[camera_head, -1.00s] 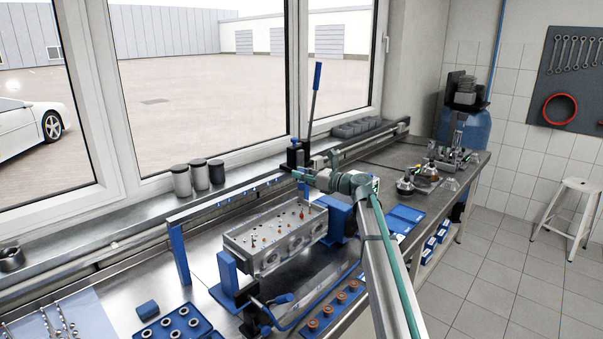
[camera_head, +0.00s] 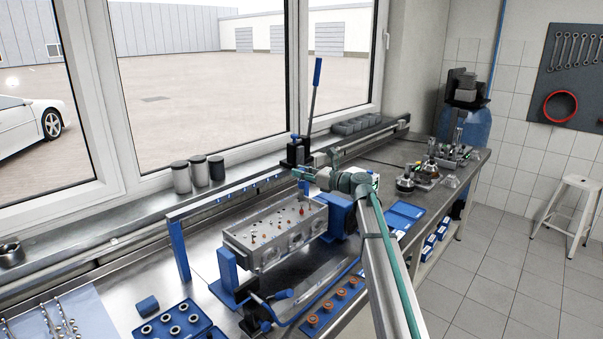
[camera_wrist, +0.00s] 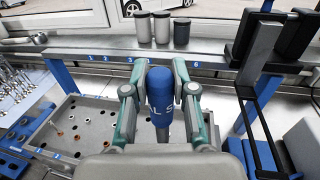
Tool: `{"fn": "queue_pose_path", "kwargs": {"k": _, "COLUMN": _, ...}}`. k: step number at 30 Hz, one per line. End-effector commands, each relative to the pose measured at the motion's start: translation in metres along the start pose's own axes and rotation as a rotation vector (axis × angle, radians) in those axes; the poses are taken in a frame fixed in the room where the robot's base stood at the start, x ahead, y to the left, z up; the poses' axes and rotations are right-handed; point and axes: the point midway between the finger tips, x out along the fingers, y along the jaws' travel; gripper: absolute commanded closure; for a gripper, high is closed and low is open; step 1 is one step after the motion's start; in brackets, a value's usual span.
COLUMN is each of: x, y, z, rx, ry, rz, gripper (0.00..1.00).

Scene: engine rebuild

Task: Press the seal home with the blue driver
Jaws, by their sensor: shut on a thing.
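My gripper (camera_wrist: 161,78) is shut on the blue driver (camera_wrist: 160,92), one finger on each side of its handle. The driver has pale lettering and a grey shank below, partly hidden by my gripper. In the head view my gripper (camera_head: 303,175) is small, above the back right end of the metal cylinder head (camera_head: 265,256). The head's top, seen at left in the wrist view (camera_wrist: 97,118), has holes and several small orange, red and dark pieces. The seal being pressed cannot be made out, and the driver's tip is hidden.
A blue-posted rail (camera_head: 225,193) with numbered places runs behind the head. Three canisters (camera_head: 198,172) stand on the sill. A lever press (camera_head: 298,150) stands at the back. A blue tray of rings (camera_head: 175,322) and a blue strip with orange-topped parts (camera_head: 341,294) lie in front.

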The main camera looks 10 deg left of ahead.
Motion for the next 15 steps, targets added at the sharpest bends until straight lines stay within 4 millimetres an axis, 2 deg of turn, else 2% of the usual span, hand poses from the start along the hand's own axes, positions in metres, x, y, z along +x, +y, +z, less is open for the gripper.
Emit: {"fn": "queue_pose_path", "kwargs": {"k": 15, "x": 0.0, "y": 0.0, "z": -0.0093, "rx": 0.0, "ry": -0.001, "rz": 0.0, "gripper": 1.0}}
